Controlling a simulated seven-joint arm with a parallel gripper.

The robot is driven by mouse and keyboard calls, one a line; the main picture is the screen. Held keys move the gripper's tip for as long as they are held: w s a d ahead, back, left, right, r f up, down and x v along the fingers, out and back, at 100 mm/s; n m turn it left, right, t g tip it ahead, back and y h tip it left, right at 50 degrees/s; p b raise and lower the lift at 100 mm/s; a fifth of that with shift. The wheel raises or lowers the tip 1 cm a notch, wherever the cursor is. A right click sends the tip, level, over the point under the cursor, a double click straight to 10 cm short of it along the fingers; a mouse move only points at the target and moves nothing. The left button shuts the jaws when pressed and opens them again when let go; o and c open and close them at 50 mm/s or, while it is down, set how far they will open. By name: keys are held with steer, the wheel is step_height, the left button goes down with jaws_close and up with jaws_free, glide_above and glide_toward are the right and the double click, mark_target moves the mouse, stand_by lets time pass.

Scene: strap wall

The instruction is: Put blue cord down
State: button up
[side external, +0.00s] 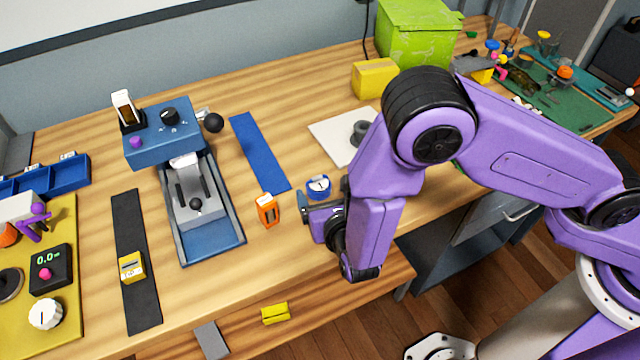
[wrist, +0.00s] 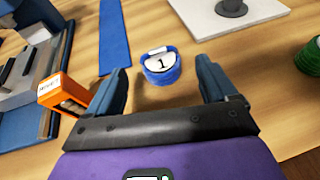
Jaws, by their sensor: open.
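The blue cord (side external: 318,187) is a small coil with a round white tag on the wooden table. In the wrist view the blue cord (wrist: 161,68) shows a "1" on its tag and lies ahead of my gripper, between the lines of the two fingers. My gripper (wrist: 164,82) is open and empty, with its fingers apart. In the side view my gripper (side external: 306,214) is low over the table, just in front of the coil. I cannot tell its exact height there.
An orange block (side external: 268,210) stands close to the left of my gripper. A blue strip (side external: 260,152) lies behind it. A white plate (side external: 335,135) with a grey peg is behind the coil. A blue machine (side external: 165,135) stands further left. A green coil (wrist: 310,58) is at right.

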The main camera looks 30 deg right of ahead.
steer(key=v, duration=0.7)
steer(key=s+d+r+m+g+h, duration=0.1)
steer(key=d+r+m+g, duration=0.1)
steer(key=d+r+m, duration=0.3)
steer(key=d+r+m+g+h, duration=0.1)
steer(key=d+m+g+h, duration=0.15)
steer(key=d, duration=0.55)
steer(key=s+d+r+m+g, duration=0.1)
steer(key=d+r+m+g, duration=0.2)
steer(key=d+m, duration=0.25)
steer(key=s+d+r+m+g+y, duration=0.2)
steer(key=s+d+m+g+y, duration=0.1)
steer(key=s, duration=0.4)
steer(key=s+d+r+m+g+y, duration=0.3)
steer(key=s+d+m, duration=0.2)
steer(key=s, duration=0.3)
steer(key=shift+s+d+r, duration=0.3)
steer(key=shift+d, duration=0.4)
